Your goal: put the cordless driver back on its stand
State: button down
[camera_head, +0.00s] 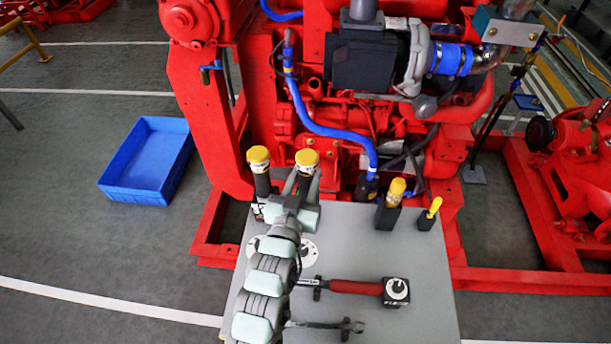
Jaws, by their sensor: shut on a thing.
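My gripper (304,184) is at the far left part of the grey table, seen from behind my arm. It is shut on a dark upright tool with a yellow round top, which I take to be the cordless driver (307,162). The fingers hide most of its lower body, and I cannot tell whether its base touches anything. A similar dark tool with a yellow top (258,158) stands just left of it. I cannot make out the driver's stand for certain; a round white-faced disc (309,250) lies on the table, partly behind my arm.
On the grey table (420,260), two black holders with yellow-topped tools (396,190) (434,207) stand at the back right. A red-handled tool (355,287), a black block (396,291) and a wrench (345,326) lie in front. The red pumpset (330,125) rises behind.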

jog(key=c, duration=0.9)
grip_release()
jog(key=shift+o, duration=0.2)
jog(key=p+v, duration=0.1)
jog(key=v, duration=0.9)
jog(key=shift+s+p, duration=0.35)
jog(key=shift+a, duration=0.1)
